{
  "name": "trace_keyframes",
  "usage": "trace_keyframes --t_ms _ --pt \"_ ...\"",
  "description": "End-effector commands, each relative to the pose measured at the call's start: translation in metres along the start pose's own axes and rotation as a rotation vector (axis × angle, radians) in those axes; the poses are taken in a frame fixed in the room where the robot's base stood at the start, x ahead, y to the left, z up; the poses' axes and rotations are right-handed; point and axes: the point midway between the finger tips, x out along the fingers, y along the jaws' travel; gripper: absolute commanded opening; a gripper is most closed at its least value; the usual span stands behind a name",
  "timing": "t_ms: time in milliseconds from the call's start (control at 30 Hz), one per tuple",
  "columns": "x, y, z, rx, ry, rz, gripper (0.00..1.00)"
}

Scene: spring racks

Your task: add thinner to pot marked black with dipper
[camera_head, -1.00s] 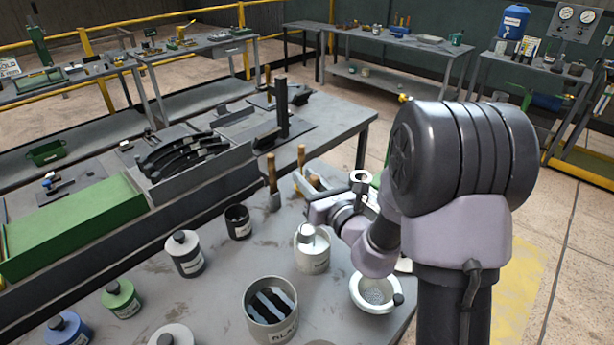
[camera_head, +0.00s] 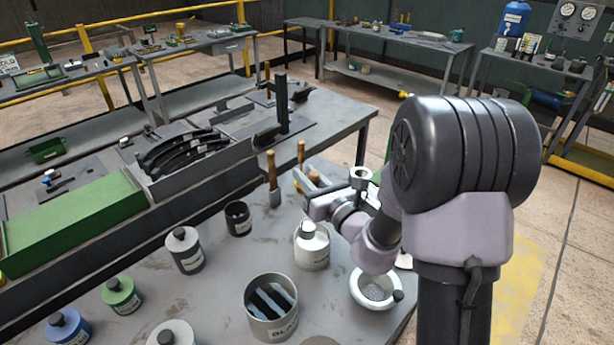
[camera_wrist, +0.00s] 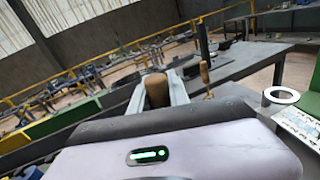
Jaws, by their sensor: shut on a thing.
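The pot marked black (camera_head: 257,319) stands at the front of the table, with "BLA" readable on its side and dark content showing inside. My gripper (camera_head: 310,190) is beyond it, over the table. It is shut on a wooden handle (camera_wrist: 156,90), seen between the fingers in the wrist view. This looks like the dipper's handle; its lower end is hidden. A whitish lidded container (camera_head: 312,254) stands between my gripper and the pot; its label is too small to read, so I cannot tell if it holds thinner.
Grey (camera_head: 187,257), green (camera_head: 122,298) and blue (camera_head: 70,330) lidded containers stand to the left. A small dark open can (camera_head: 238,219) is behind them. A white bowl (camera_head: 372,303) is near the right edge. A wooden-handled tool (camera_head: 273,185) stands near my gripper.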

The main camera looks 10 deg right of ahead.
Motion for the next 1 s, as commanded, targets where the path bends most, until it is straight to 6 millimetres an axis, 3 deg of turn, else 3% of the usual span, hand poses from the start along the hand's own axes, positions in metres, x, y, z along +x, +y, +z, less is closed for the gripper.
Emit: trace_keyframes --t_ms 267,733,1000 --pt "0.000 0.000 0.002 -0.105 -0.001 0.000 0.00" --pt "0.000 0.004 0.041 -0.104 -0.002 0.000 0.00" --pt "0.000 0.004 0.040 -0.103 -0.001 0.000 0.00"
